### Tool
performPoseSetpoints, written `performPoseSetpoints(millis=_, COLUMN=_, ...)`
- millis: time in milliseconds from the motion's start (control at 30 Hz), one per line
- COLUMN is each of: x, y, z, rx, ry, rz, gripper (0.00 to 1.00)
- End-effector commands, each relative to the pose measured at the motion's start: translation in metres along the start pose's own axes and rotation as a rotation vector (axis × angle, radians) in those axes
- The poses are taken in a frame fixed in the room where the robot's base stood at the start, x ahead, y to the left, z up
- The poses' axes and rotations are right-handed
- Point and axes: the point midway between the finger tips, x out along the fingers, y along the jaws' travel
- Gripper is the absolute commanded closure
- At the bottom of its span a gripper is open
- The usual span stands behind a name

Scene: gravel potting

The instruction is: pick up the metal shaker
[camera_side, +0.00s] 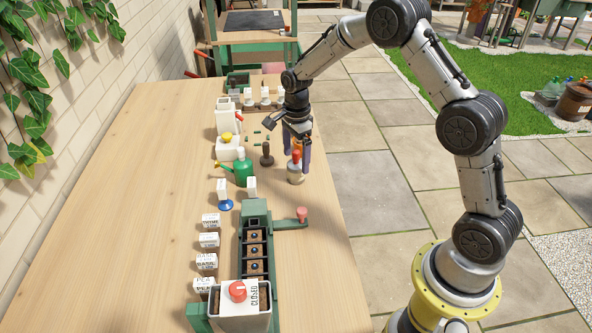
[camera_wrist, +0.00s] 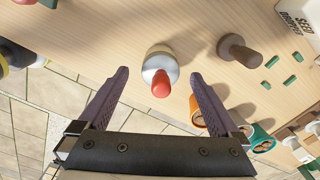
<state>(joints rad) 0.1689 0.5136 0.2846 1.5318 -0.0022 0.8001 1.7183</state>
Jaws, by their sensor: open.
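A small round container with a silver metal top and a red tip, which looks like the metal shaker (camera_side: 295,174), stands near the table's right edge. It also shows in the wrist view (camera_wrist: 154,52), upright on the wood. My gripper (camera_side: 302,163) is above and around its upper part in the side view. In the wrist view its two purple fingers (camera_wrist: 158,78) are spread wide, one on each side of the red tip, with visible gaps. The gripper is open and holds nothing. The container's far side is hidden.
A dark brown knobbed tool (camera_side: 266,155) stands just left, with small green pieces (camera_wrist: 271,61) near it. A green watering can (camera_side: 241,170) is farther left. A long green tray (camera_side: 255,235) with a red-knobbed lever (camera_side: 302,214) lies nearer the camera. The table's left side is clear.

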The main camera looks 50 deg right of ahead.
Motion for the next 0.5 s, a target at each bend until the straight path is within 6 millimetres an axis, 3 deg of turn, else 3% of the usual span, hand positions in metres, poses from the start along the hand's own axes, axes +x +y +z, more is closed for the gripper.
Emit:
performPoseSetpoints(millis=233, x=0.035, y=0.000, z=-0.001, rx=0.000, ry=0.000, rz=0.003, gripper=0.01)
performPoseSetpoints(millis=500, x=0.040, y=-0.001, z=-0.001, rx=0.000, ry=0.000, rz=0.001, gripper=0.01)
